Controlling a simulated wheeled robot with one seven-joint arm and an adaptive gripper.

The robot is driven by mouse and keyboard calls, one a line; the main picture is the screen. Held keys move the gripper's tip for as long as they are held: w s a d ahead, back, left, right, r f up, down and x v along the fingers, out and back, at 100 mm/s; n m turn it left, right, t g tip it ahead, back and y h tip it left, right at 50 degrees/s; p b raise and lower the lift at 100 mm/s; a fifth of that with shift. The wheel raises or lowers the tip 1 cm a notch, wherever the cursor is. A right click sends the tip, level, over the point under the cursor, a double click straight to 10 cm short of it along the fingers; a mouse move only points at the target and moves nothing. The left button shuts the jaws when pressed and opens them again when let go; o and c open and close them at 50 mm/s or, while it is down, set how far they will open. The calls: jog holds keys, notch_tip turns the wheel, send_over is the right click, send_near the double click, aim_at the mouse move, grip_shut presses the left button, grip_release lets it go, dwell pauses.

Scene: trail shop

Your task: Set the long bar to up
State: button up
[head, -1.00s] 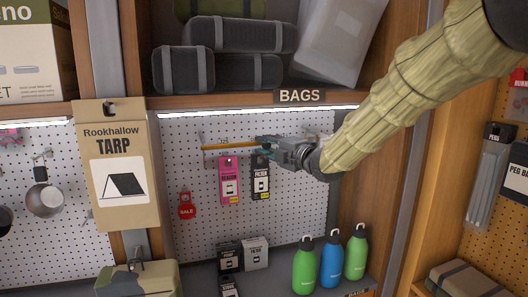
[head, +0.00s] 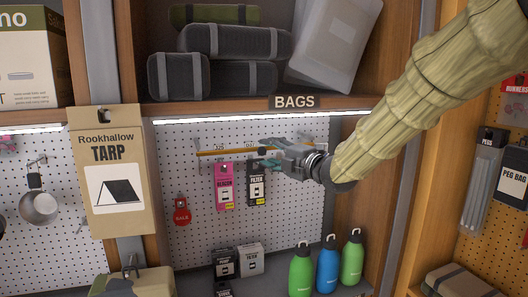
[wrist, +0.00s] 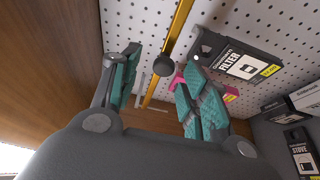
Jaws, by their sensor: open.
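The long bar (head: 225,151) is a thin yellow bar lying roughly level across the pegboard in the head view. Its right part is hidden behind my gripper. In the wrist view, the yellow bar (wrist: 179,28) runs down between the two fingers, with a round dark knob (wrist: 163,66) on or beside it. My gripper (head: 266,163) is in front of the pegboard at the bar's right part, slightly below its line. In the wrist view, my gripper (wrist: 163,95) is open with its teal pads apart on either side of the bar. I cannot tell whether they touch it.
A pink package (head: 224,186) and a black filter package (head: 256,186) hang just below the bar, close to my fingers. A red sale tag (head: 181,211) hangs lower left. Bottles (head: 327,265) stand on the lower shelf. The BAGS shelf edge (head: 220,108) is above.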

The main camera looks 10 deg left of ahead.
jog(key=v, duration=0.7)
jog(key=shift+s+d, duration=0.25)
jog(key=shift+d, duration=0.05)
